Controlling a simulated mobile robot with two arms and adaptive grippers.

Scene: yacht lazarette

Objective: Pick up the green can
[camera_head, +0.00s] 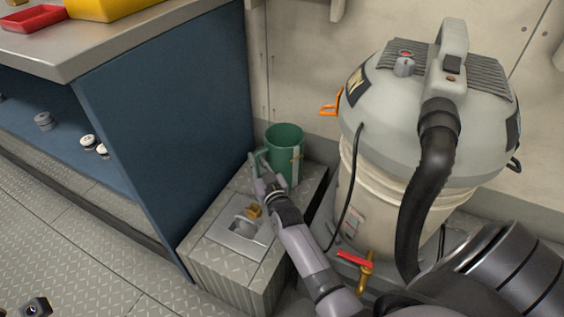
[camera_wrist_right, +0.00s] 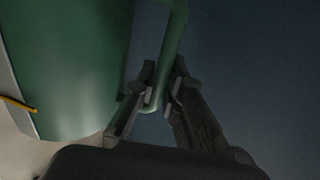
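The green can (camera_head: 286,148) is an open-topped, mug-like vessel with a side handle. It stands upright at the far end of a grey metal box, near the wall. My right gripper (camera_head: 262,175) is at the handle, on the can's left side. In the right wrist view, the green can (camera_wrist_right: 75,65) fills the left side, and its handle runs down between the fingertips of my right gripper (camera_wrist_right: 160,95). The fingers are close together on both sides of the handle and appear shut on it. My left gripper is not in view.
The grey box (camera_head: 215,275) has a recessed latch on top. A blue cabinet (camera_head: 165,120) rises just left of it. A large vacuum (camera_head: 425,130) with a black hose (camera_head: 425,190) stands close on the right. The pale wall (camera_head: 295,60) is behind the can.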

